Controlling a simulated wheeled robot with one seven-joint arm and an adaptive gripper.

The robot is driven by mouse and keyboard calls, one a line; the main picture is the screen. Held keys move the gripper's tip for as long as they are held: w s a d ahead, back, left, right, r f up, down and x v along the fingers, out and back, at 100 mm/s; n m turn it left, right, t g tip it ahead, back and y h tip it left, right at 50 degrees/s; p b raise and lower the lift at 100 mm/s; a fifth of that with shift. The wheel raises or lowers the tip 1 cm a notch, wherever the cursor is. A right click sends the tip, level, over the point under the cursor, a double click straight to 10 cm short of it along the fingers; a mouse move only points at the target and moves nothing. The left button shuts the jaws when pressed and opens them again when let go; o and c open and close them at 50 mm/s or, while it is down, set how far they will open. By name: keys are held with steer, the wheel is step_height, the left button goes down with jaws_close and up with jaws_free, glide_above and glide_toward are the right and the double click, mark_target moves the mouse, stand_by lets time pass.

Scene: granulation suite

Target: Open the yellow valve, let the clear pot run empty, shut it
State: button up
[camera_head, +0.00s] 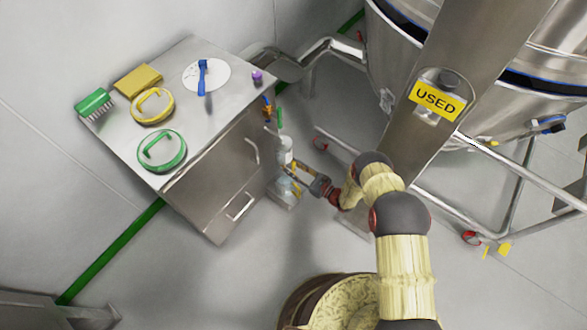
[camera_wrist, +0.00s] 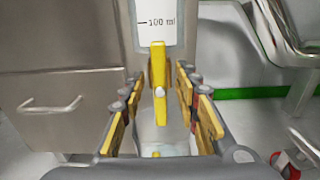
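The clear pot (camera_wrist: 160,22) stands upright against the side of the steel cabinet, and its "100 ml" mark shows in the wrist view. It is small in the head view (camera_head: 285,151). The yellow valve handle (camera_wrist: 158,68) points straight up and down in front of the pot, with a pale round pivot on it. My gripper (camera_wrist: 157,98) is open, with a yellow-padded finger on each side of the handle and a gap to it. It also shows in the head view (camera_head: 303,175), reaching in from the right. The liquid level in the pot is unclear.
The steel cabinet (camera_head: 222,185) stands left of my gripper, with brushes, a sponge and ring handles on top. A large steel vessel (camera_head: 400,60) with a "USED" tag and pipe frame stands right. A drum (camera_head: 310,300) stands in front. Some floor between is free.

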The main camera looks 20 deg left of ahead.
steer(key=shift+c, duration=1.2)
jaws_close()
